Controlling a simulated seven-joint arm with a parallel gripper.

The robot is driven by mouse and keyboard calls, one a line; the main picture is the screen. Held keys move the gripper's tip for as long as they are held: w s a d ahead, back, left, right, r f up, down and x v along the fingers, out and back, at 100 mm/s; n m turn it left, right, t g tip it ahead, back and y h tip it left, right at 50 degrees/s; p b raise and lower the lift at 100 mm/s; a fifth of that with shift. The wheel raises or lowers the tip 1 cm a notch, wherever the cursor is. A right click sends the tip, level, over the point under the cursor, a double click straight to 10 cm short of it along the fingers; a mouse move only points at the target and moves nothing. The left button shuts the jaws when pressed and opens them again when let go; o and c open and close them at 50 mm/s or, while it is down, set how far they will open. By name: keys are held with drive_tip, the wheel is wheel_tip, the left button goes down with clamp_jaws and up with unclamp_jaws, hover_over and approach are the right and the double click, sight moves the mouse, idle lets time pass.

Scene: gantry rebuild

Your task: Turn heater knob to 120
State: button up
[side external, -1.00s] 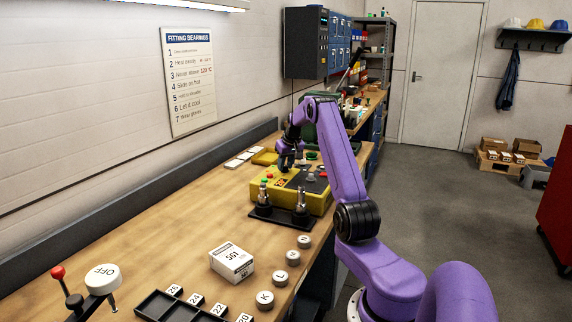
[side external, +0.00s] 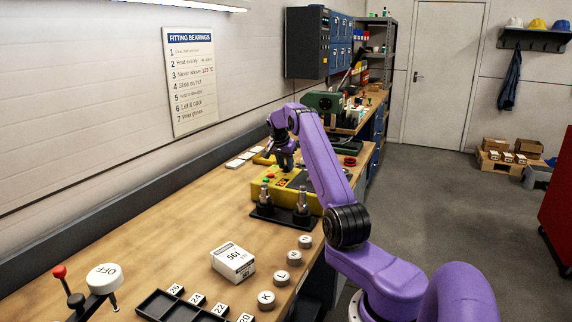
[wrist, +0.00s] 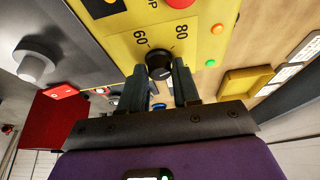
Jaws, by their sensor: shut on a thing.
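The yellow heater (side external: 262,184) stands on the bench in the side external view. In the wrist view its yellow panel (wrist: 112,45) fills the upper middle, with the printed numbers 60 and 80 beside a black round knob (wrist: 158,64). My gripper (wrist: 159,77) has one finger on each side of the knob and is shut on it. In the side external view my gripper (side external: 285,161) points down onto the heater, and the knob is hidden there. I cannot clearly read which number the knob points to, and no 120 mark shows.
The panel also has a red button (wrist: 181,3), an orange lamp (wrist: 217,28) and a green lamp (wrist: 210,63). A yellow tray (wrist: 245,82) lies beside it. A black stand with metal posts (side external: 284,217) is in front of the heater. A white box (side external: 233,262) sits nearer.

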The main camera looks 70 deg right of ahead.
drive_tip(key=m+g, duration=0.1)
drive_tip(key=m, duration=0.2)
drive_tip(key=m+g, duration=0.1)
drive_tip(key=m, duration=0.1)
drive_tip(key=shift+w+m+y, duration=0.2)
drive_tip(key=shift+m+y, duration=0.2)
drive_tip(key=shift+m, duration=0.5)
drive_tip(key=o, duration=1)
drive_tip(key=shift+g, duration=0.3)
drive_tip(key=shift+v, duration=1.35)
drive_tip(key=w+a, duration=0.2)
drive_tip(key=a, duration=0.1)
drive_tip(key=w+a, duration=0.2)
drive_tip(key=a, duration=0.1)
drive_tip(key=w+a, duration=0.3)
drive_tip(key=shift+a+r, duration=0.15)
drive_tip(key=shift+a, duration=0.25)
